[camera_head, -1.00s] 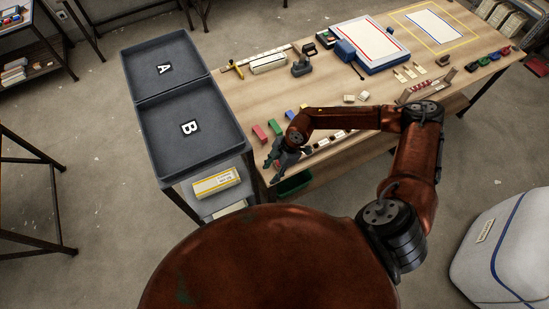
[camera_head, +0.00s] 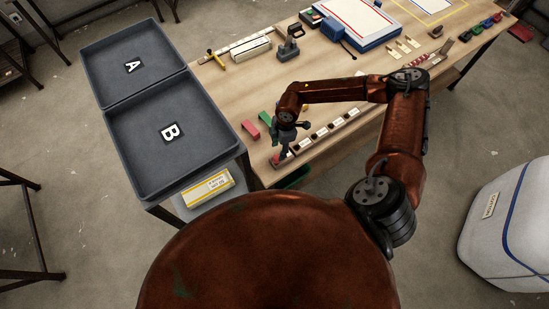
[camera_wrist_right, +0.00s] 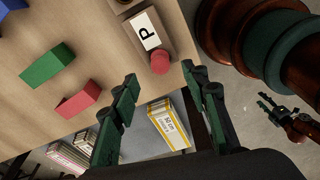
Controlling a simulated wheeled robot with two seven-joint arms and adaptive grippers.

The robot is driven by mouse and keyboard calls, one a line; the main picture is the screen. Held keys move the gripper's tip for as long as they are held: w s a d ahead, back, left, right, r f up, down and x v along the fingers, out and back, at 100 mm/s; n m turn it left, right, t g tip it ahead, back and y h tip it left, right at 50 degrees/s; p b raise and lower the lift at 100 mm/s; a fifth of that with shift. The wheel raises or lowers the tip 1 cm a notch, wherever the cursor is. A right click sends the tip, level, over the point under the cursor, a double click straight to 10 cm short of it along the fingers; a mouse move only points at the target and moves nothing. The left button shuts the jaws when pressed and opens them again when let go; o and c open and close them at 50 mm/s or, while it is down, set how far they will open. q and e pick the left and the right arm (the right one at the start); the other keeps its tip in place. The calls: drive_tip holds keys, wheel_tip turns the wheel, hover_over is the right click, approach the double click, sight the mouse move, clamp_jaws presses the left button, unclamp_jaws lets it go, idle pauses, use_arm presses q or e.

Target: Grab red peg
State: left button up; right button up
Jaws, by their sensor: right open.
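The red peg (camera_wrist_right: 160,62) is a short red cylinder at the end of a wooden rack (camera_wrist_right: 150,34), beside a card marked P. My right gripper (camera_wrist_right: 160,105) is open, with its two fingers apart and nothing between them. In the right wrist view the peg lies ahead of the fingertips, between their lines and apart from them. In the head view my right gripper (camera_head: 281,157) is over the rack's near left end and covers part of it. A small dark gripper, apparently my left (camera_wrist_right: 284,110), shows at the right edge of the wrist view; its jaws are unclear.
A red block (camera_wrist_right: 78,100) and a green block (camera_wrist_right: 47,65) lie loose on the table near the rack. A yellow-and-white box (camera_wrist_right: 168,124) sits lower down.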

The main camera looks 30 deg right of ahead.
sight(277, 156)
drive_tip(key=shift+a+f, duration=0.25)
drive_tip(key=shift+f, duration=0.6)
drive_tip(key=shift+a+f+p, duration=0.15)
drive_tip(key=shift+f+p, duration=0.25)
drive_tip(key=shift+f, duration=0.95)
drive_tip(key=shift+a+f+p, duration=0.15)
drive_tip(key=shift+f+p, duration=0.2)
drive_tip(key=shift+f, duration=1)
drive_tip(key=shift+c, duration=0.7)
clamp_jaws()
